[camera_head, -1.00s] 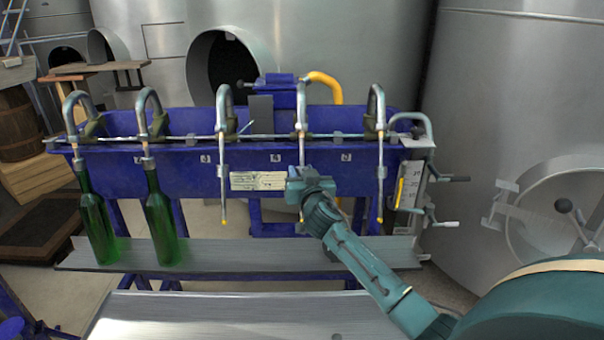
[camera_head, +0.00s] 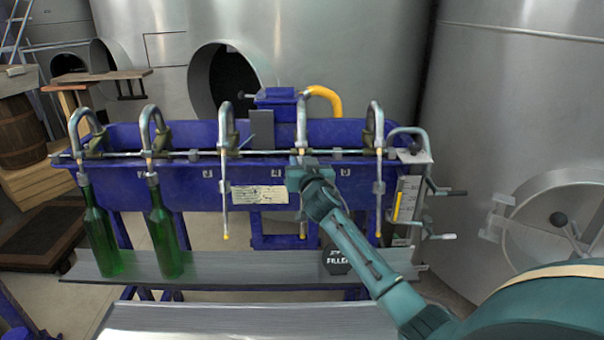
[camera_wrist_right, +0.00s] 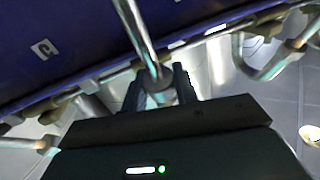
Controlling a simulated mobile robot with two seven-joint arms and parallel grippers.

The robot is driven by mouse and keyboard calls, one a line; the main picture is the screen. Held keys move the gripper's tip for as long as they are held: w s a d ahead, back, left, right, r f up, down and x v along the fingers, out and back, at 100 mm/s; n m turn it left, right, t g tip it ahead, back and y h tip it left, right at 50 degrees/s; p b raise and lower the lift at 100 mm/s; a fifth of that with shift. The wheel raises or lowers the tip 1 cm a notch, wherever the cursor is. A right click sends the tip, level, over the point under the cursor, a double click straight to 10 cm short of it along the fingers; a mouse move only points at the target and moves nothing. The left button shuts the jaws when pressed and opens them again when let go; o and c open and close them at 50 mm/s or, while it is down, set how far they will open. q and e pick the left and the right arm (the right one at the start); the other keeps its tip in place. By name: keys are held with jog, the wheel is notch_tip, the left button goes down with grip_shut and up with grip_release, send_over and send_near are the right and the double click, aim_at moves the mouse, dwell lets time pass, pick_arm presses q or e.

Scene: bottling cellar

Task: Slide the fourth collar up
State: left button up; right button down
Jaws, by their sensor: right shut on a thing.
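Several curved filling spouts hang in a row along a blue trough (camera_head: 190,175). My right gripper (camera_head: 300,178) is shut on the collar of the fourth spout (camera_head: 301,118) from the left and mostly hides it in the head view. In the right wrist view the collar (camera_wrist_right: 158,88) shows around the tube, between the fingers. The collar sits higher than those on the third spout (camera_head: 225,187) and the fifth spout (camera_head: 378,187). The fourth tube's yellow lower tip (camera_head: 302,236) hangs free below the gripper. My left gripper is out of view.
Two green bottles (camera_head: 97,235) (camera_head: 162,235) stand under the first two spouts on a metal shelf (camera_head: 225,270). A horizontal rail (camera_head: 190,153) crosses the spouts just above my gripper. A gauge with levers (camera_head: 407,200) stands at the right end. Steel tanks (camera_head: 520,90) fill the back.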

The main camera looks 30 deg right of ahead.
jog(key=shift+w+d+r, duration=0.1)
jog(key=shift+d+r, duration=0.05)
jog(key=shift+r, duration=0.3)
jog(key=c, duration=1.5)
grip_release()
jog(key=o, duration=0.4)
jog(key=shift+f, duration=0.1)
jog(key=shift+s+a, duration=0.2)
jog(key=shift+s, duration=0.1)
jog(key=b+v, duration=0.1)
jog(key=v, duration=1.1)
jog(key=shift+s, duration=0.25)
